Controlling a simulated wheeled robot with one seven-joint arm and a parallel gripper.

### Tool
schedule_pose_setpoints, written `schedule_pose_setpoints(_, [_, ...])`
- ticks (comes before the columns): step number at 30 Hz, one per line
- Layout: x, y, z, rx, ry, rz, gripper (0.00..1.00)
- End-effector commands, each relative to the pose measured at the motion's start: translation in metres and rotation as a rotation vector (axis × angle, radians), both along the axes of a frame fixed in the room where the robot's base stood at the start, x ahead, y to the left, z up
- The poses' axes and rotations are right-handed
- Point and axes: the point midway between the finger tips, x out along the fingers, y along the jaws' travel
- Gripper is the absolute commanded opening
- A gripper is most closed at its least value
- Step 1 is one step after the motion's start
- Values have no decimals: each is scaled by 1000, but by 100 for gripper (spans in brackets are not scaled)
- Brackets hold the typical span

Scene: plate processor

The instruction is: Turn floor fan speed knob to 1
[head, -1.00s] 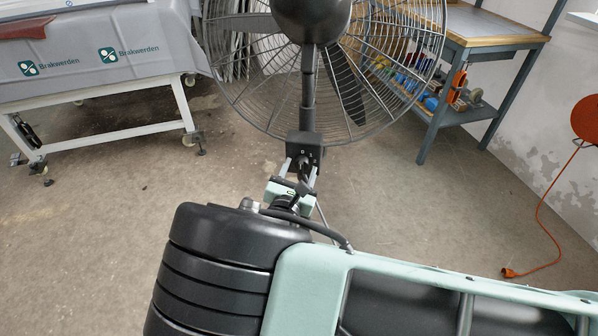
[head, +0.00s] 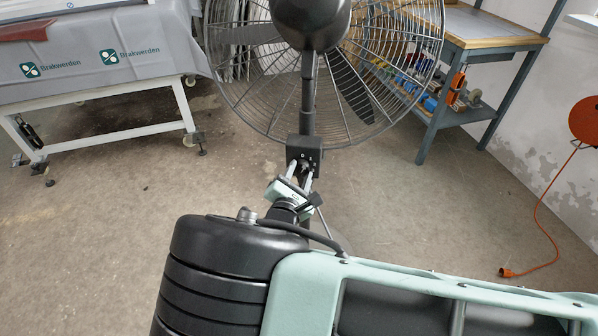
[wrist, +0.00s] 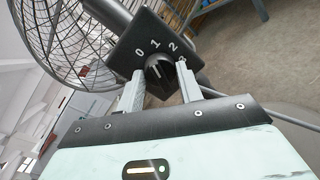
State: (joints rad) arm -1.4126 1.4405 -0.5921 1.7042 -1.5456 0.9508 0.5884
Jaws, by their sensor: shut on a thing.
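The floor fan (head: 310,90) stands ahead, with a dark control box (head: 304,149) on its pole. In the wrist view the control box (wrist: 146,35) shows white numbers 0, 1 and 2, and a further mark partly hidden at the right. The black speed knob (wrist: 160,72) sits below the numbers. Its pale line appears to point close to the 1. My gripper (wrist: 160,82) has one finger on each side of the knob and is shut on it. In the head view my gripper (head: 302,168) reaches the box from below, tilted, and mostly hides the knob.
A workbench (head: 480,45) with items on its lower shelf stands at the back right. A covered table (head: 95,85) on wheeled legs is at the left. An orange cable (head: 545,215) hangs to the floor at the right. The floor around the fan is mostly clear.

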Motion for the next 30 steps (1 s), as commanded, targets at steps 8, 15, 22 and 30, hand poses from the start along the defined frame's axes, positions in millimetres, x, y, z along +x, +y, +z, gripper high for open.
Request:
schedule_pose_setpoints(8, [-1,0,1,180,-29,1,13])
schedule_pose_setpoints(15, [-1,0,0,268,-44,0,13])
schedule_pose_setpoints(22, [-1,0,0,294,-48,0,13])
schedule_pose_setpoints(30, [-1,0,-1,295,-48,0,13])
